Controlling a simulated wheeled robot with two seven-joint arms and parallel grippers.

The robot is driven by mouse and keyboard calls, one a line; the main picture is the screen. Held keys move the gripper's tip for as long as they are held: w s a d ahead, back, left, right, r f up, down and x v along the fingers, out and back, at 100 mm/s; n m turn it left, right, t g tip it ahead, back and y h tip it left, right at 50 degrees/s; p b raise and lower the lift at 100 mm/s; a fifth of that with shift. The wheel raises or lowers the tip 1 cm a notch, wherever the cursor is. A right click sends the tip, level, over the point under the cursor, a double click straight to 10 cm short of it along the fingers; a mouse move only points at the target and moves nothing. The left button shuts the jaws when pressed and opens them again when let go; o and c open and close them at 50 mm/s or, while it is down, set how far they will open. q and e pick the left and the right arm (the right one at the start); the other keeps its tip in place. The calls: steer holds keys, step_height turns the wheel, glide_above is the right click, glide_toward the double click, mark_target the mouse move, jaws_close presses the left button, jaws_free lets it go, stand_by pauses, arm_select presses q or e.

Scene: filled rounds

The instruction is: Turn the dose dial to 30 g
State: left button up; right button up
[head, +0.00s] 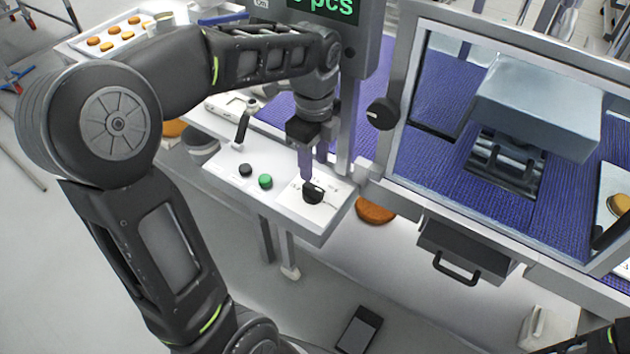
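The dose dial (313,193) is a black knob on a white plate with small printed marks, at the right end of the white control panel (318,228) in the head view. The marks are too small to read, so I cannot tell its setting. My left gripper (307,178) points down from above, its fingertips at the dial's upper left side. The fingers overlap in this view, so I cannot tell whether they grip the dial. Only a dark piece of my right arm shows at the bottom right corner; its gripper is out of view.
A black button (246,170) and a green button (265,181) sit left of the dial, with a black lever (242,124) behind. Another black knob (382,113) is on the framed machine at right. A green display (325,6) ends in "pcs". A brown patty (375,210) lies right of the panel.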

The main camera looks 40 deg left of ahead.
mark_target(314, 188)
arm_select(q)
step_height(314, 188, down, 7)
steer(key=shift+f+p, duration=0.1)
steer(key=shift+p, duration=0.2)
jaws_close()
stand_by(0.5)
